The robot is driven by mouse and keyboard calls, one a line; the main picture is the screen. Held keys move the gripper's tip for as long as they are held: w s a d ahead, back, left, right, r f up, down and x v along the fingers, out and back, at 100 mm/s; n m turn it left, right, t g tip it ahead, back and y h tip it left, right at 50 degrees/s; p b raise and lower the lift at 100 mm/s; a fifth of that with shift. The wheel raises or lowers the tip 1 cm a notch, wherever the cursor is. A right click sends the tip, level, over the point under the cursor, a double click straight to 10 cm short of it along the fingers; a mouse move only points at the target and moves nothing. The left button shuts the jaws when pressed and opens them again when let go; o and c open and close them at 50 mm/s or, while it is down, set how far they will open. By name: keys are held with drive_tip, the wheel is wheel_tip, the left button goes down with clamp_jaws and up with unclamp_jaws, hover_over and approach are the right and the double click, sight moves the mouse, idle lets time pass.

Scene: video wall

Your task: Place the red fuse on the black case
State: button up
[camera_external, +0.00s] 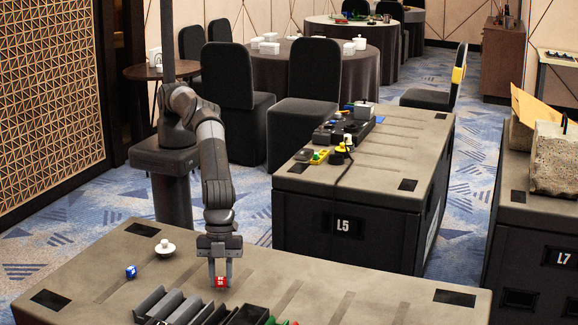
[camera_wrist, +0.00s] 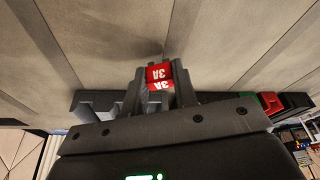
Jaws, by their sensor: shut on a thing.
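The red fuse (camera_external: 221,284), marked "3A", is between the two fingers of my gripper (camera_external: 219,276). In the wrist view the fuse (camera_wrist: 159,74) sits between the fingertips (camera_wrist: 159,82), which are shut on it. My gripper points down over the near grey-topped case (camera_external: 320,270). I cannot tell whether the fuse touches that top or hangs just above it. A black case with a grey top (camera_external: 300,215), labelled L5, stands farther back. Another dark case (camera_external: 540,225), labelled L7, stands at the right. The pictures do not settle which case the task means.
A slotted grey holder (camera_external: 168,306) and black bins (camera_external: 247,316) lie just in front of my gripper. A blue fuse (camera_external: 131,272) and a white knob (camera_external: 165,247) are to its left. The near top is bare to the right. Several devices (camera_external: 345,130) sit on L5.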

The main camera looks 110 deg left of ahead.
drive_tip(key=shift+f, duration=0.5)
drive_tip(key=shift+f, duration=0.15)
drive_tip(key=o, duration=0.9)
drive_tip(key=shift+o, duration=0.2)
